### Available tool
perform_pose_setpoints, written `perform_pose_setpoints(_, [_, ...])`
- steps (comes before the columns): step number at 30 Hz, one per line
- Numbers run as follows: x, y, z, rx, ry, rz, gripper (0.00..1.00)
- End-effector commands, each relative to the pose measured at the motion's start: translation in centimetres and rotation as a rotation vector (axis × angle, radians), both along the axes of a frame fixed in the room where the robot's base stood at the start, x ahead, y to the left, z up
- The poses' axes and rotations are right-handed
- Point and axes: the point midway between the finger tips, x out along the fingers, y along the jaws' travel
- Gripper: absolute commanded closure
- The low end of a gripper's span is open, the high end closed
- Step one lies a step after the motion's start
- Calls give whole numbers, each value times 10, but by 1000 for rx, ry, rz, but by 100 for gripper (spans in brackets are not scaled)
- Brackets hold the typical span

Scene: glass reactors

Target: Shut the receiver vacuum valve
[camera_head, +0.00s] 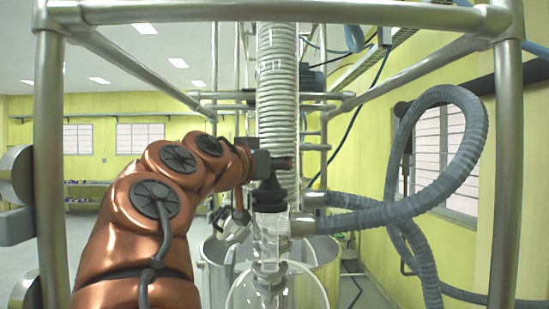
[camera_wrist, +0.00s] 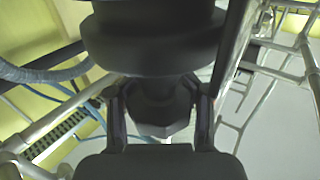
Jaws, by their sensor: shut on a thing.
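My gripper (camera_wrist: 160,112) has its two fingers on either side of a dark faceted piece (camera_wrist: 162,129), which looks like a valve knob, and is shut on it. A wide dark round body (camera_wrist: 150,42) fills the top of the wrist view and covers part of the piece. In the head view, my gripper is at the end of the copper arm, in front of the ribbed column, close to a black cone-shaped part (camera_head: 268,196) on top of clear glassware (camera_head: 270,232). I cannot tell the valve's setting or which way its handle points.
A ribbed white column (camera_head: 278,90) rises behind the gripper. Thick grey hoses (camera_head: 400,212) loop on the right and join the glassware. Metal frame posts (camera_head: 505,170) stand at both sides. A round vessel (camera_head: 215,255) stands below. Open floor lies at the left.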

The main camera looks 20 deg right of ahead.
Motion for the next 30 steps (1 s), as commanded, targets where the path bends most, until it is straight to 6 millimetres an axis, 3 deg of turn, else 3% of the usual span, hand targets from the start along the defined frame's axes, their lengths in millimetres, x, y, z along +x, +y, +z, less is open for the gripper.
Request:
perform_pose_setpoints(15, [-2, 3, 5, -8, -7, -14, 91])
perform_pose_setpoints(16, [-2, 3, 5, -9, -8, -13, 53])
perform_pose_setpoints(18, [-2, 3, 4, -8, -7, -13, 46])
perform_pose_setpoints(21, [-1, 2, 3, -6, -6, -15, 37])
perform_pose_setpoints(30, [-1, 1, 2, -3, -2, -16, 37])
